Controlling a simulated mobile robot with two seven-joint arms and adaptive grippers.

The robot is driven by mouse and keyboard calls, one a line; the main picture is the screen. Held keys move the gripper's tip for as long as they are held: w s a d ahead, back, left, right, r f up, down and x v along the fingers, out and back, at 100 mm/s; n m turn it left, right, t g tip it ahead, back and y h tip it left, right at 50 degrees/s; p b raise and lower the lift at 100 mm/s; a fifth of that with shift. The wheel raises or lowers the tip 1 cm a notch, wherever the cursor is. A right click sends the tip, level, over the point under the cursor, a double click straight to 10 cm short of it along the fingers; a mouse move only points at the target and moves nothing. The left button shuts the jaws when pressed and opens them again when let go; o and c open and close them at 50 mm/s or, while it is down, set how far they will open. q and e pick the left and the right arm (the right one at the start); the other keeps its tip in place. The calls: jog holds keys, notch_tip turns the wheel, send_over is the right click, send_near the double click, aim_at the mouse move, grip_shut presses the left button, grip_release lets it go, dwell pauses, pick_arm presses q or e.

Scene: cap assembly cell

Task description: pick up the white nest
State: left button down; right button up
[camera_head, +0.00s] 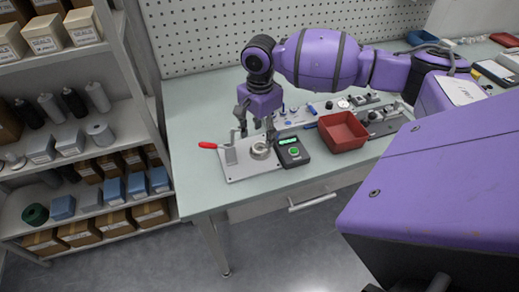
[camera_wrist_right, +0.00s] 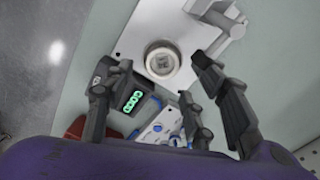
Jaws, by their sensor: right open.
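The white nest (camera_head: 260,151) is a short round cup. It sits on a pale metal plate (camera_head: 245,169) beside the toggle clamp with the red handle (camera_head: 208,145). In the right wrist view the nest (camera_wrist_right: 162,60) stands near the top middle, with a small squarish shape inside its ring. My right gripper (camera_head: 256,126) is open and empty above the plate, fingers pointing down, just above and slightly behind the nest. In the wrist view the right gripper's fingers (camera_wrist_right: 160,82) are spread to either side, apart from the nest. My left gripper is not in view.
A black device with a green display (camera_head: 293,152) stands close to the nest's right. A red bin (camera_head: 343,131) is further right. A panel with blue-handled parts (camera_head: 302,114) lies behind. The bench (camera_head: 190,120) is clear at left; shelves (camera_head: 130,70) stand beyond it.

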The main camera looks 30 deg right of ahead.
aim_at(262, 149)
jog(key=shift+w+f, duration=0.1)
jog(key=shift+f, duration=0.2)
jog(key=f, duration=0.4)
jog(key=shift+d+f, duration=0.2)
jog(key=shift+d, duration=0.1)
jog(key=shift+f, duration=0.25)
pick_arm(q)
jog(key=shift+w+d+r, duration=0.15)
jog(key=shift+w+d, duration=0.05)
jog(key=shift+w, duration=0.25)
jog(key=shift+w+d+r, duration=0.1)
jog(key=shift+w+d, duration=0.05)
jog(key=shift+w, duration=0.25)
pick_arm(e)
jog(key=shift+c, duration=0.5)
jog(key=c, duration=1)
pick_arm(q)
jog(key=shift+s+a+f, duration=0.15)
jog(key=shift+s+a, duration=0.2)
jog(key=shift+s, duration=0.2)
pick_arm(e)
jog(key=shift+r, duration=0.1)
